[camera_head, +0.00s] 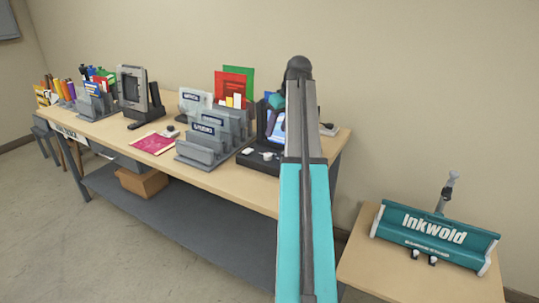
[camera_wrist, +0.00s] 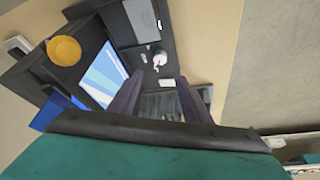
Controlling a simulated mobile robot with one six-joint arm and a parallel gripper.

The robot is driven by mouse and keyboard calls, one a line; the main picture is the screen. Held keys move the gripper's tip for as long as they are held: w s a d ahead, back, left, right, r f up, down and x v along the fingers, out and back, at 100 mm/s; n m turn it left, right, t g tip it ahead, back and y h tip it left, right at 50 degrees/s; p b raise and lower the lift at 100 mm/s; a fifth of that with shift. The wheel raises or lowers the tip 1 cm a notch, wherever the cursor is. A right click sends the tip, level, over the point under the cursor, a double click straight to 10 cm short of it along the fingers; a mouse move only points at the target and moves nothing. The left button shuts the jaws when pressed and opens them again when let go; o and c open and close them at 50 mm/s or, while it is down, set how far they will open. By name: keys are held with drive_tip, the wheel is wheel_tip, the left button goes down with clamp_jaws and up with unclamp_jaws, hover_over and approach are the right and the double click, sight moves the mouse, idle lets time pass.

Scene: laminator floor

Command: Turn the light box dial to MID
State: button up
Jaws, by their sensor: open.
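A dark unit with a lit blue-and-white panel (camera_wrist: 106,75), which looks like the light box, stands at the right end of the long table. In the head view its dark base (camera_head: 256,164) shows left of my arm, which hides part of it. A small white knob with a reddish mark (camera_wrist: 160,59), perhaps the dial, sits on the dark base in the wrist view; its setting is too small to read. My gripper (camera_wrist: 160,80) is open, with its two fingers apart over the unit and the knob beyond the fingertips.
The long table (camera_head: 222,183) holds grey racks with cards (camera_head: 205,140) left of the unit. A yellow round thing (camera_wrist: 64,50) lies beside the panel. A teal Inkwold machine (camera_head: 434,236) stands on a separate table at right. Floor at front left is clear.

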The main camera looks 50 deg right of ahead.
sight(268, 154)
drive_tip(key=shift+p+x, duration=0.75)
drive_tip(key=shift+x, duration=6.1)
drive_tip(key=c, duration=1)
